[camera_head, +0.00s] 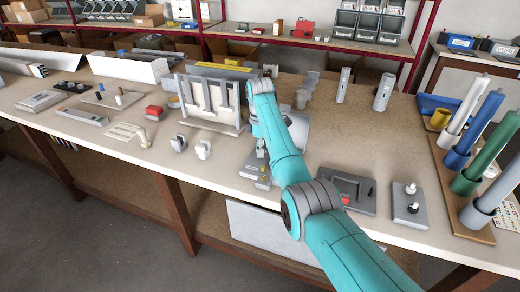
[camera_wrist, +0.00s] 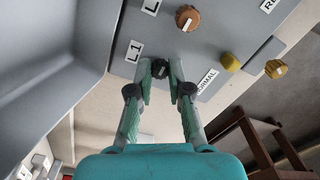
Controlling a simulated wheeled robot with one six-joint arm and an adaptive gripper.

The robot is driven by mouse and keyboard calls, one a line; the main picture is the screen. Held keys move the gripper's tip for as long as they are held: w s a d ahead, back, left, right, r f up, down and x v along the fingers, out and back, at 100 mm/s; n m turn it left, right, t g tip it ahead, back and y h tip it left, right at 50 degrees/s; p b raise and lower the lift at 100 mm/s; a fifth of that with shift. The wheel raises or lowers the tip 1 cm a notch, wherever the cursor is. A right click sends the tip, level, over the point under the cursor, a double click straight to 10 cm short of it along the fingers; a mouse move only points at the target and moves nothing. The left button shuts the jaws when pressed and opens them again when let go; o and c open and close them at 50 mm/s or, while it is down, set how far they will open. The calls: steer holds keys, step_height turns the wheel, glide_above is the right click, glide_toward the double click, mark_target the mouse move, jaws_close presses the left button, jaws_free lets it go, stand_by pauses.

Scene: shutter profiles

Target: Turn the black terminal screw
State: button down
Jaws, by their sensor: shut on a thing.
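The black terminal screw (camera_wrist: 160,69) is on a grey panel (camera_wrist: 205,38) in the wrist view, below an "L1" label. My gripper (camera_wrist: 160,72) has one fingertip on each side of the screw and is shut on it. The screw is partly hidden between the fingertips. A brown screw (camera_wrist: 187,18) with a pale slot sits above and to the right. A yellow knob (camera_wrist: 229,62) sits near the "NORMAL" label.
A grey plate with a red part (camera_head: 346,193) and a plate with white knobs (camera_head: 411,205) lie to the right on the bench (camera_head: 250,185). A rack (camera_head: 212,105) stands left of my arm.

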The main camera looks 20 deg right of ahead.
steer(key=c, duration=1.1)
jaws_free()
steer(key=shift+w+r, duration=0.1)
steer(key=shift+r, duration=3.65)
